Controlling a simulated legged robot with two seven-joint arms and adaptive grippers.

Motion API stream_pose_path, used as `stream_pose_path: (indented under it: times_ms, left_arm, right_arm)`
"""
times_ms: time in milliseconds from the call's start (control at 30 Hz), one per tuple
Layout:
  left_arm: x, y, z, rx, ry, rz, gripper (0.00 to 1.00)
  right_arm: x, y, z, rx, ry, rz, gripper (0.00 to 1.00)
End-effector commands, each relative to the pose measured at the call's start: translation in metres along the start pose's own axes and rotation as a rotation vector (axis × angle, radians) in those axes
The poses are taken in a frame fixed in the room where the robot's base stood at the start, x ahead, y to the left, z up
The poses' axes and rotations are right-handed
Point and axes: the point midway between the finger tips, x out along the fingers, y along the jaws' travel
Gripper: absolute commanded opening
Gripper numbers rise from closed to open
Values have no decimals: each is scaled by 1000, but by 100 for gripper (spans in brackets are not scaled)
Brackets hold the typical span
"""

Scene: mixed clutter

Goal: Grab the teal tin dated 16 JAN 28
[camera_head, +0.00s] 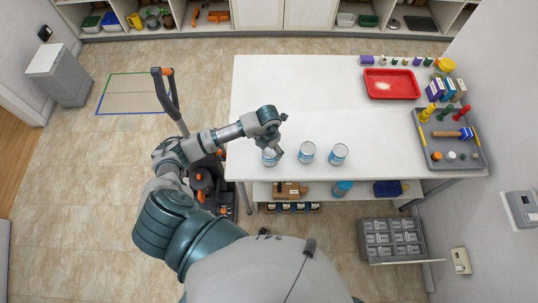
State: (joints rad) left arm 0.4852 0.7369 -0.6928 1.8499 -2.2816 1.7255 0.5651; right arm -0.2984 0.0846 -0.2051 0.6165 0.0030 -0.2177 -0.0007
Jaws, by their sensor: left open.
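Three tins with pale tops and teal-blue sides stand in a row near the front edge of the white table: a left tin (269,158), a middle tin (307,153) and a right tin (338,154). The dates on them are too small to read, so I cannot tell which one says 16 JAN 28. My left gripper (277,150) is open, pointing down at the left tin and partly covering it. I cannot tell whether it touches the tin. My right gripper is not in view.
A red tray (391,84) lies at the table's back right. A grey tray (474,152) with bottles and small items stands at the right end. A blue container (342,188) and boxes sit on the shelf below. The table's middle is clear.

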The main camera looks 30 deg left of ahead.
Motion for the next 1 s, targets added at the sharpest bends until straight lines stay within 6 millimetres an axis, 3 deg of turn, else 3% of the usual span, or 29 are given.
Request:
stream_pose_path:
  times_ms: [167,433,733,767,1000]
  left_arm:
    - [14,1,0,-1,1,-3,92]
    - [54,0,0,-1,2,-6,92]
    - [60,-2,1,1,0,-2,92]
    - [60,-3,1,1,0,-2,88]
    - [60,-3,1,1,0,-2,28]
  right_arm:
    - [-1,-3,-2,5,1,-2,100]
    - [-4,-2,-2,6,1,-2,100]
    - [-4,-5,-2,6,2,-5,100]
    - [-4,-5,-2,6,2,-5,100]
    - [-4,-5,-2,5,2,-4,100]
